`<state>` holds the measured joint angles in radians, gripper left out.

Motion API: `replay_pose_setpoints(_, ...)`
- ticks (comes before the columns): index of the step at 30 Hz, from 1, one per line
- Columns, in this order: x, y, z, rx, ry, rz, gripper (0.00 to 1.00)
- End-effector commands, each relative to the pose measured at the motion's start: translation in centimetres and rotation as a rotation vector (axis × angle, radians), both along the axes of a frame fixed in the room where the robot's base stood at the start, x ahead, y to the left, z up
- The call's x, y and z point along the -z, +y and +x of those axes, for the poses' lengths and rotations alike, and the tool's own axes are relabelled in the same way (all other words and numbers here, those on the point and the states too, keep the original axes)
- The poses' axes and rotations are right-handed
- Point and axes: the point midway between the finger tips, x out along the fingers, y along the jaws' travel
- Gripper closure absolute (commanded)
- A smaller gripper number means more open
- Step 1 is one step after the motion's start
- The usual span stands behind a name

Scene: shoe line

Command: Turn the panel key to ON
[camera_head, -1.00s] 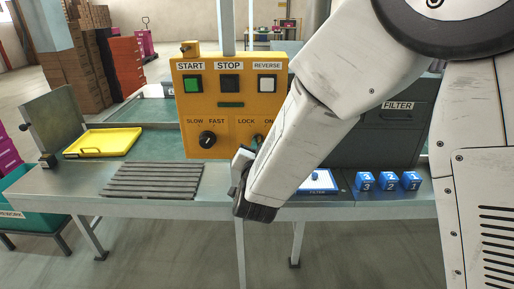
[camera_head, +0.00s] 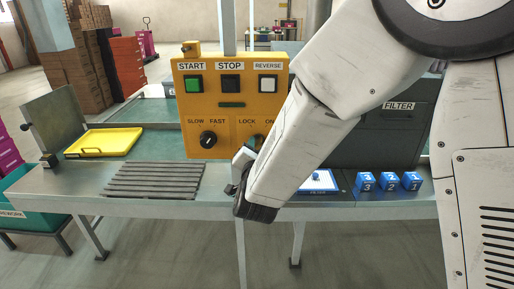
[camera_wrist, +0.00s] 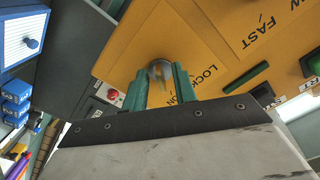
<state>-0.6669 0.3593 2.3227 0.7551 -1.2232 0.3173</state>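The yellow control panel (camera_head: 190,115) stands on the far side of the bench, with LOCK and ON labels at its lower right. The key switch (camera_head: 257,139) sits below those labels, partly hidden by my arm. In the wrist view the key (camera_wrist: 160,73) shows as a small grey upright piece in a round collar, near the LOCK label. My gripper (camera_wrist: 160,82) has its two teal fingers apart, one on each side of the key. A gap seems to show beside the key, and contact is not clear. The key's exact setting is hard to read.
A SLOW/FAST knob (camera_head: 208,139) and START, STOP and REVERSE buttons share the panel. A red button (camera_wrist: 115,97) shows beside the fingers in the wrist view. A yellow tray (camera_head: 104,142), a slatted rack (camera_head: 153,181) and blue numbered blocks (camera_head: 388,181) lie on the bench.

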Motion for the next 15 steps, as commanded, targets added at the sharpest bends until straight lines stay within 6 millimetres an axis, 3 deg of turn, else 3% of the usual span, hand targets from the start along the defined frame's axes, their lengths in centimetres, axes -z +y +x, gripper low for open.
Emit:
replay_pose_setpoints(8,-0.1,0.0,-0.2,0.000,-0.001,0.000,0.73)
replay_pose_setpoints(15,-0.1,0.2,-3.6,-0.002,0.000,0.000,0.73)
